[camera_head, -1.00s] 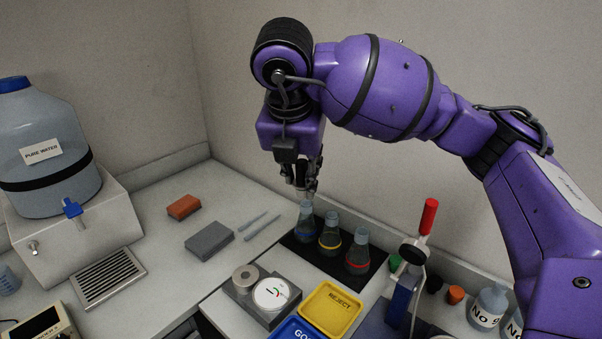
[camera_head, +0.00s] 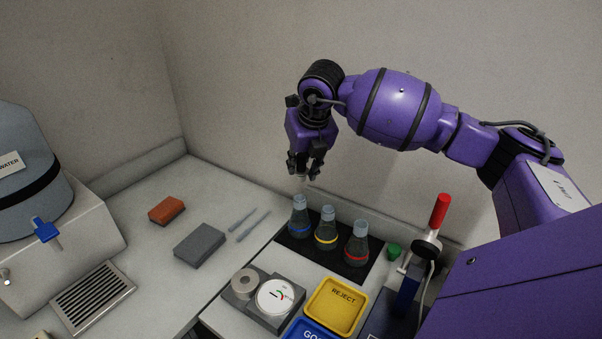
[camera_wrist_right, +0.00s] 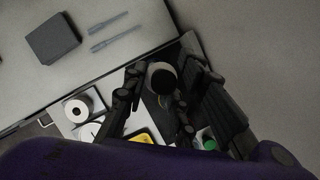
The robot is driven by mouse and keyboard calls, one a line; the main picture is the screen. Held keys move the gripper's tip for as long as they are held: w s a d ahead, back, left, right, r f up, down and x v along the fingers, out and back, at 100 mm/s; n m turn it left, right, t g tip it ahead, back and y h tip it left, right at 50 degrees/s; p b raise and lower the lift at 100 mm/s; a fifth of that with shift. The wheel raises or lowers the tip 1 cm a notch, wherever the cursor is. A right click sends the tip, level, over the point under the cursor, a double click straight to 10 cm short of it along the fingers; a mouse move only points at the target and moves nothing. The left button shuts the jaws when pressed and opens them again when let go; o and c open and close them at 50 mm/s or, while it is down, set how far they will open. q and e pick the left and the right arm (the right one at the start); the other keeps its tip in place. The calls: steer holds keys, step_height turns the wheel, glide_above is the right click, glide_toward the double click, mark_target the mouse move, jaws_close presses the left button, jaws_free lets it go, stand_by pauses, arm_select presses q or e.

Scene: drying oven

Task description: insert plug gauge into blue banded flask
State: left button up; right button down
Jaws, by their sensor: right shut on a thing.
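The blue banded flask (camera_head: 299,216) stands upright on a dark mat (camera_head: 284,243), leftmost of three flasks. My right gripper (camera_head: 303,174) is above it, pointing down, with a clear gap between the fingertips and the flask's mouth. It is shut on a small pale piece, which I take to be the plug gauge (camera_head: 300,179); only a short tip shows below the fingers. In the right wrist view a pale round end (camera_wrist_right: 162,76) shows between the dark fingers. The flasks are mostly hidden there. My left gripper is not in view.
A yellow banded flask (camera_head: 326,229) and a red banded flask (camera_head: 357,244) stand close on the right. A yellow REJECT tray (camera_head: 337,306), a dial gauge (camera_head: 275,297) and a red-handled device (camera_head: 438,212) are nearer. The wall is close behind the mat.

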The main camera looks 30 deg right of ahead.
mark_target(302, 173)
steer(key=shift+w+a+n, duration=0.1)
steer(key=shift+w+n, duration=0.1)
steer(key=shift+n, duration=0.1)
steer(key=shift+s+r, duration=0.1)
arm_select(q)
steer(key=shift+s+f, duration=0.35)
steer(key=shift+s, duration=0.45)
arm_select(e)
steer(key=shift+f, duration=0.5)
steer(key=shift+f+b, duration=0.7)
steer(key=shift+f, duration=1.35)
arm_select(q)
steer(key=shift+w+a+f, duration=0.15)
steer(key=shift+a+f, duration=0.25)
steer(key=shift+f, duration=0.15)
